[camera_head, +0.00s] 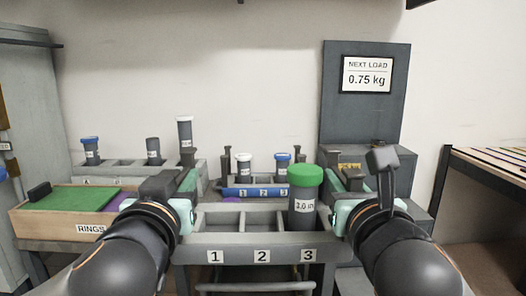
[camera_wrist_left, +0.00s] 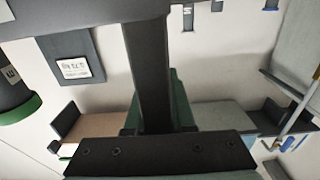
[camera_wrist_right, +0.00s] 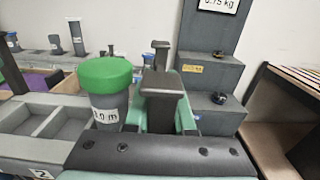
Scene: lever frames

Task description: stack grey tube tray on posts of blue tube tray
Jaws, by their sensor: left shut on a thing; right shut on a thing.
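The grey tube tray (camera_head: 235,240), labelled 1, 2, 3, is nearest in the head view. It holds a large green-capped tube (camera_head: 305,200) in compartment 3; compartments 1 and 2 look empty. My left gripper (camera_head: 188,182) is shut on its left-end handle. My right gripper (camera_head: 338,182) is shut on its right-end handle, a dark upright with a flat top in the right wrist view (camera_wrist_right: 160,95). The blue tube tray (camera_head: 232,191) stands behind, with dark posts (camera_head: 227,158) at its ends, a white-capped tube (camera_head: 244,167) and a blue-capped tube (camera_head: 282,165). The grey tray partly hides its lower front.
A second grey rack (camera_head: 125,168) with several tubes stands at back left. A wooden box labelled RINGS (camera_head: 45,228) is at left. A dark grey stepped stand (camera_head: 365,115) with a 0.75 kg sign is behind my right gripper. A shelf (camera_head: 490,165) is at far right.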

